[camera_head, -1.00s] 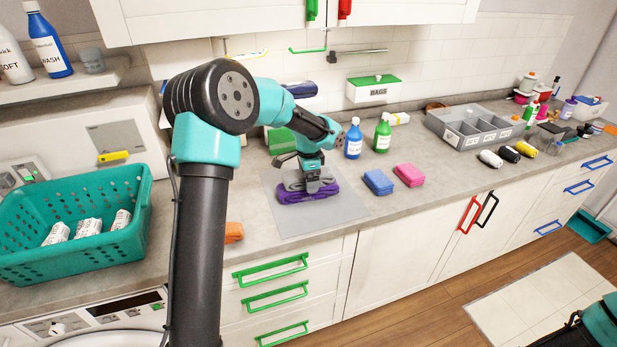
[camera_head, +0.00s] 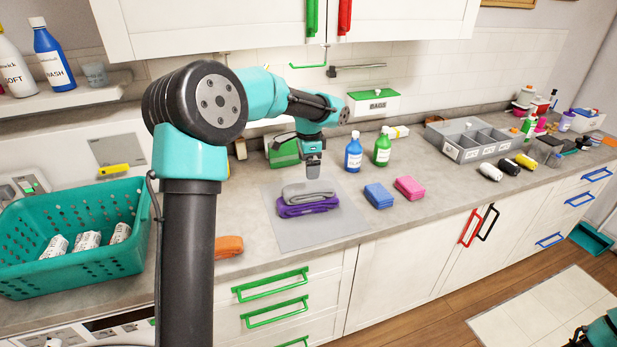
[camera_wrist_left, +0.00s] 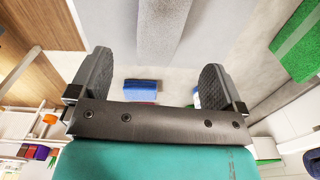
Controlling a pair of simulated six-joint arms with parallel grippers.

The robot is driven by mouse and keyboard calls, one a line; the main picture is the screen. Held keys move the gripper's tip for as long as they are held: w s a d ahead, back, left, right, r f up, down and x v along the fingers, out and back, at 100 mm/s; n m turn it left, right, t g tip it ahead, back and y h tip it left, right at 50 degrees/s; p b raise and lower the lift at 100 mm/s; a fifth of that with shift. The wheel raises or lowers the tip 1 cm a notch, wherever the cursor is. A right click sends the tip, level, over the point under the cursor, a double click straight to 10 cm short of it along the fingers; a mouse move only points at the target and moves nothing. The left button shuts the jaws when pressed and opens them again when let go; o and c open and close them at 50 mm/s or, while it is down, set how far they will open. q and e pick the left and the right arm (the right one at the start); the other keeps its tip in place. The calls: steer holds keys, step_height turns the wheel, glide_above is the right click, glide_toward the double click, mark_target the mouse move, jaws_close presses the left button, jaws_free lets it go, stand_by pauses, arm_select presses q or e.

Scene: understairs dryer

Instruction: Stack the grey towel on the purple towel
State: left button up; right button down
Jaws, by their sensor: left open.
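The grey towel (camera_head: 307,191) lies folded on top of the purple towel (camera_head: 309,208), both on a flat grey mat (camera_head: 335,230) on the counter. The purple towel shows below the grey one along its front and right side. My left gripper (camera_head: 313,172) is above and just behind the stack, apart from it. In the left wrist view the left gripper (camera_wrist_left: 157,65) has its fingers wide apart with nothing between them. The grey towel (camera_wrist_left: 163,25) shows beyond the fingers at the top of that view.
Blue (camera_head: 378,195) and pink (camera_head: 409,188) towels lie right of the mat; an orange one (camera_head: 229,246) lies left. Blue (camera_head: 354,152) and green (camera_head: 382,147) bottles stand behind. A teal basket (camera_head: 75,240) is at left, a grey divided bin (camera_head: 475,140) at right.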

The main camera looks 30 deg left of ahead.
arm_select(q)
steer(key=shift+r, duration=1)
